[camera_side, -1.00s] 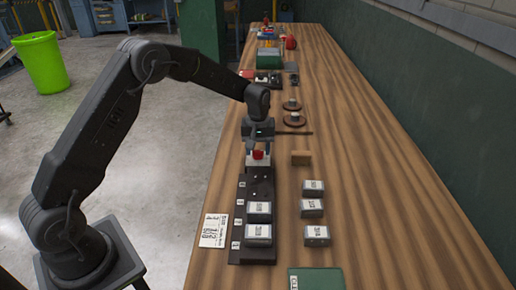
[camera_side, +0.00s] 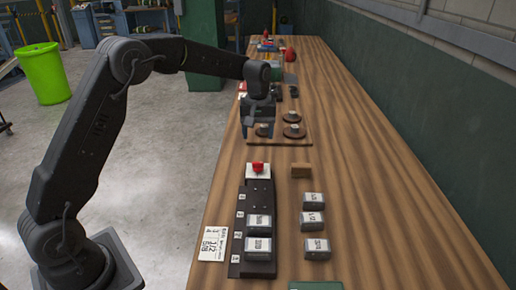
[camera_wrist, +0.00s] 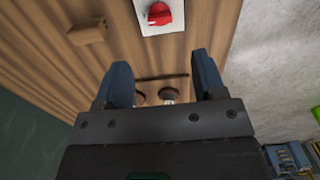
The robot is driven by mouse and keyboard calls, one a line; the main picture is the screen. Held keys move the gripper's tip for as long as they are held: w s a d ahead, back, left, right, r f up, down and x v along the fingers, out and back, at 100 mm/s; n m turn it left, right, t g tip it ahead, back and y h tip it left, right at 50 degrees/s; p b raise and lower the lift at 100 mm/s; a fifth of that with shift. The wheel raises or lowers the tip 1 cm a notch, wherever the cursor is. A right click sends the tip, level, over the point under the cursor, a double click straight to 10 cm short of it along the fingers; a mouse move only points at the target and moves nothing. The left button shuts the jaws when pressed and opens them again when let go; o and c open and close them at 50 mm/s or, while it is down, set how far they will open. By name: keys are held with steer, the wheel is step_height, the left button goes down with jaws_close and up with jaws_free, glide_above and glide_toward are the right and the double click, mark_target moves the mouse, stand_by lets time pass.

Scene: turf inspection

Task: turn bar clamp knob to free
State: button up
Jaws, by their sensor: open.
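A red knob (camera_side: 257,166) sits on a white plate (camera_side: 250,175) at the far end of a dark rail (camera_side: 258,201). The knob also shows at the top of the wrist view (camera_wrist: 159,14), with its white plate (camera_wrist: 150,28). My gripper (camera_side: 259,130) is open and empty, beyond the knob and apart from it, over the near end of a board with round dark discs. In the wrist view both blue fingers of my gripper (camera_wrist: 162,70) are spread with nothing between them. I cannot read the knob's marking or setting.
Two labelled blocks (camera_side: 258,247) sit on the rail and several stand to its right (camera_side: 312,221). A small wooden block (camera_side: 301,171) stands right of the knob. Round discs (camera_side: 292,117) lie near my gripper. A printed card (camera_side: 213,243) lies left. The bench's right side is clear.

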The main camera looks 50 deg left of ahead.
steer(key=shift+r, duration=1.8)
steer(key=shift+s, duration=0.1)
steer(key=s+d+r+m+t, duration=0.25)
steer(key=s+r, duration=0.25)
steer(key=s, duration=0.3)
steer(key=s+d+r+m+t, duration=0.1)
steer(key=s+d+r+m, duration=0.15)
steer(key=s+r, duration=0.4)
steer(key=s+d+f+m+t, duration=0.1)
steer(key=s+f+m, duration=0.1)
steer(key=s, duration=0.6)
steer(key=s+d+f+m+t, duration=0.1)
steer(key=s+d+f+m, duration=0.1)
steer(key=s, duration=0.7)
steer(key=shift+s+d+f, duration=0.2)
steer(key=shift+f, duration=0.3)
